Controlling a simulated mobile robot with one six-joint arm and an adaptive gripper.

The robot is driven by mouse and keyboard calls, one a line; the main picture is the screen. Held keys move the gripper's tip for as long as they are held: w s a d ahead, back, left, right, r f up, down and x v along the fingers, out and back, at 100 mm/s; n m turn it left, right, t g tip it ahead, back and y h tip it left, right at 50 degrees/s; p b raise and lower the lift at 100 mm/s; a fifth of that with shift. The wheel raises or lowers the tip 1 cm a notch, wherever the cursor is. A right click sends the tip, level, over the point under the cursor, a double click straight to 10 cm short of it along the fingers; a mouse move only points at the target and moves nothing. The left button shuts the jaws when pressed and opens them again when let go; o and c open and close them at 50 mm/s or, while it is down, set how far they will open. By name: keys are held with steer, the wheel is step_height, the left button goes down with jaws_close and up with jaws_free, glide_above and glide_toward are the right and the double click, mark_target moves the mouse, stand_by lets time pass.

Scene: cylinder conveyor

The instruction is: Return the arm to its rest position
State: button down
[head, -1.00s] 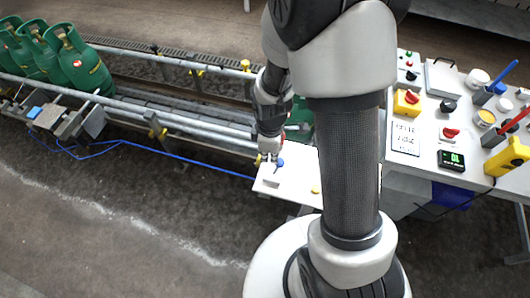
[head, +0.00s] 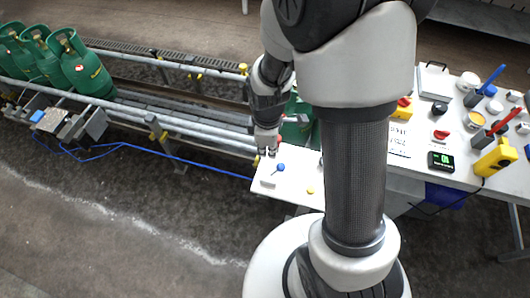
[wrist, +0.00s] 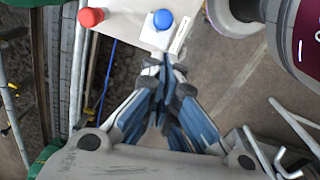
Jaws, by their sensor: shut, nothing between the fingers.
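My arm rises through the middle of the head view and hides part of the bench and conveyor behind it. My gripper (head: 266,151) points down above the far left end of a small white table, close to the conveyor rail. In the wrist view my gripper (wrist: 165,68) has its fingers together with nothing between them. Just beyond the fingertips are a blue button (wrist: 163,19) and a red button (wrist: 91,17). In the head view the blue knob (head: 281,167) stands on the white table (head: 296,182), slightly right of and below the gripper.
The conveyor (head: 190,127) with grey rails runs along the left. Several green gas cylinders (head: 85,68) stand at its far left. A control bench at right holds a yellow-red switch (head: 403,107), a green display (head: 441,160) and tools. Open floor (head: 120,225) lies front left.

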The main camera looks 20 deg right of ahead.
steer(key=r, duration=0.1)
steer(key=s+d+r, duration=0.1)
steer(key=r, duration=0.1)
steer(key=r+p, duration=0.1)
steer(key=r, duration=0.1)
steer(key=shift+s+d, duration=0.15)
steer(key=shift+d, duration=0.15)
steer(key=s+a+r+m+t+b, duration=0.1)
steer(key=s+r+m+t, duration=0.1)
steer(key=s+r+m, duration=0.4)
steer(key=s+a+r+m+t+b, duration=0.1)
steer(key=s+r+m+t+b, duration=0.1)
steer(key=s+r+m, duration=0.4)
steer(key=w+v, duration=0.1)
steer(key=v, duration=0.4)
steer(key=shift+s+a+r, duration=0.15)
steer(key=shift+a+r, duration=0.2)
steer(key=shift+r, duration=0.1)
